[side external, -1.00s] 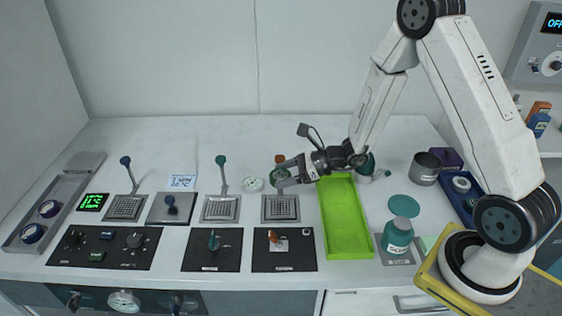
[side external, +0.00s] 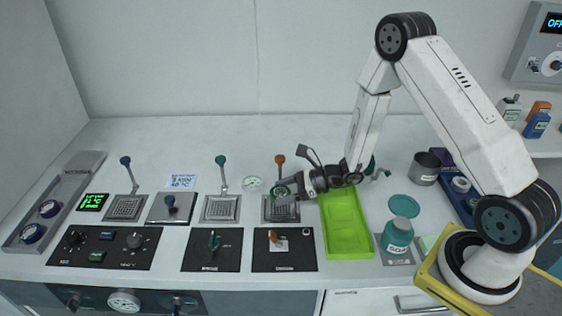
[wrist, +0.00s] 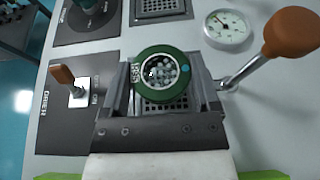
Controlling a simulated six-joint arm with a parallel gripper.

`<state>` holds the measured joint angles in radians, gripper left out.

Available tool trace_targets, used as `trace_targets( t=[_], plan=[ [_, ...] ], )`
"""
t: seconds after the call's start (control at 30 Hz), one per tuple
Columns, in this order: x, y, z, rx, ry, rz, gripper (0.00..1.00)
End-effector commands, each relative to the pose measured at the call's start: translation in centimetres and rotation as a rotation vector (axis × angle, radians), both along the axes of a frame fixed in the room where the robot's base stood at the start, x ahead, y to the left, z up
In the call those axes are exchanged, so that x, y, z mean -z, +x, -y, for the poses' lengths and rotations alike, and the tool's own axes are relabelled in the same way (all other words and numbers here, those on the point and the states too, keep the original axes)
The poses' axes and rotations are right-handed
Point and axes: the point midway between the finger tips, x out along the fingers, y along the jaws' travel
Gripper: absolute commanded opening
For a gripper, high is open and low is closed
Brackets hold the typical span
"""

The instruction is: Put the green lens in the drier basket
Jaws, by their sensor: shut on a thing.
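The green lens (wrist: 139,75), a green ring around clear glass with pale dots showing through it, is between the jaws of my gripper (wrist: 162,84) in the wrist view. My gripper is shut on it. In the side view my gripper (side external: 286,193) and the lens (side external: 279,191) are over the right-hand perforated metal grate (side external: 283,216), which has an orange-knobbed lever behind it. Part of that grate shows below the lens in the wrist view (wrist: 165,107). I cannot tell the gap between lens and grate.
The orange-knobbed lever (side external: 280,160) rises close behind my gripper, near a round dial (side external: 252,184). A bright green tray (side external: 347,246) lies to the right. Two more grates (side external: 125,207) (side external: 220,208) and black control panels (side external: 211,262) stand to the left and front.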

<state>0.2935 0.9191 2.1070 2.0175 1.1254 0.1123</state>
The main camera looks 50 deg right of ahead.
Motion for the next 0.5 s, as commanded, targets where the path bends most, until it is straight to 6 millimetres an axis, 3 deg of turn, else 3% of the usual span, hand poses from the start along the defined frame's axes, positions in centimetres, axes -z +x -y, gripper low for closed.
trace_targets(
  t=[0.2, 0.5],
  plan=[
    [1.6, 0.0, 0.0, 0.000, 0.001, 0.000, 0.19],
    [1.8, 0.0, 0.0, 0.000, 0.001, 0.001, 0.19]
  ],
)
